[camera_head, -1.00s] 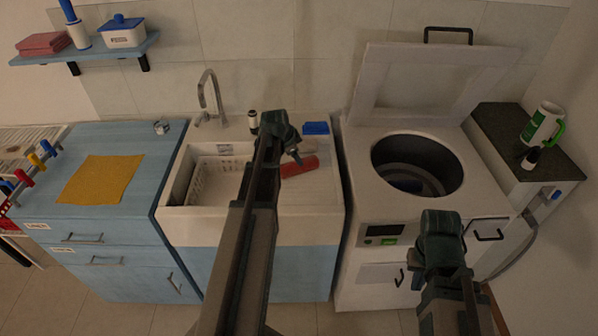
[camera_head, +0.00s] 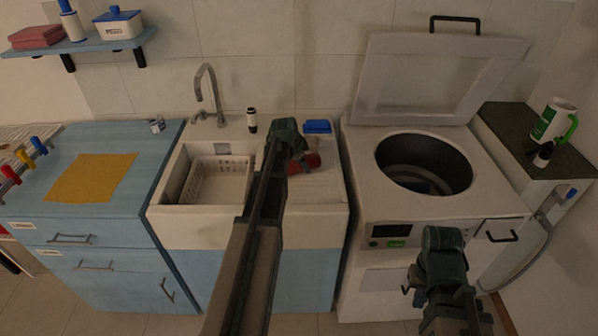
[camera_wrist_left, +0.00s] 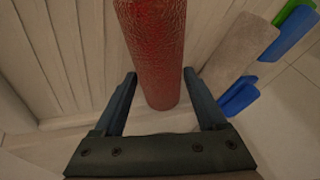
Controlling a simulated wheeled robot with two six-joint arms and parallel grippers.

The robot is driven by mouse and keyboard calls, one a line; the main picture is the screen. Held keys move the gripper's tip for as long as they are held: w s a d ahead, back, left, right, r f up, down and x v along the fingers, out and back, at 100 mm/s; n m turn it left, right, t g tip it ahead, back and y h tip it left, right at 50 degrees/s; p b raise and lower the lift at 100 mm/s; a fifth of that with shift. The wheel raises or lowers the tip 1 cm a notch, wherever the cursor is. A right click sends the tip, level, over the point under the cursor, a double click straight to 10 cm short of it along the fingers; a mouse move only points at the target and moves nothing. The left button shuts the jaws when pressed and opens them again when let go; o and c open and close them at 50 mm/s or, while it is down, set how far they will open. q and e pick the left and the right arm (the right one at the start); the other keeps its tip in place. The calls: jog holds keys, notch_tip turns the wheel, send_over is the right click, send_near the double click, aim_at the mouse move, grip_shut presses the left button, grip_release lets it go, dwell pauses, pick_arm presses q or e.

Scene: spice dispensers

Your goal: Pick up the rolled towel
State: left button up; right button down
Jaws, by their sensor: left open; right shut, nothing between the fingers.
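A red, textured roll (camera_head: 303,164) lies on the ribbed drainboard of the sink unit, partly hidden by my left arm. In the left wrist view, the red roll (camera_wrist_left: 157,50) runs up from between the fingers, and its near end lies between them. My left gripper (camera_wrist_left: 162,102) is open, one finger on each side of the roll; I cannot tell whether they touch it. I cannot tell for sure which is the towel. My right gripper (camera_head: 443,245) is shut and empty, in front of the washer.
Blue items (camera_wrist_left: 239,96) lie by the beige roll; a blue object (camera_head: 317,126) sits behind the drainboard. The sink holds a white basket (camera_head: 222,180). An open-lidded top-loading washer (camera_head: 370,215) stands right. A yellow cloth (camera_head: 92,177) lies on the blue cabinet.

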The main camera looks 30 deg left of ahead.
pick_arm(q)
jog(key=shift+w+f, duration=0.25)
jog(key=shift+f, duration=0.35)
jog(key=shift+r, duration=0.15)
pick_arm(e)
jog(key=shift+f, duration=0.4)
jog(key=shift+f, duration=0.1)
pick_arm(q)
grip_shut()
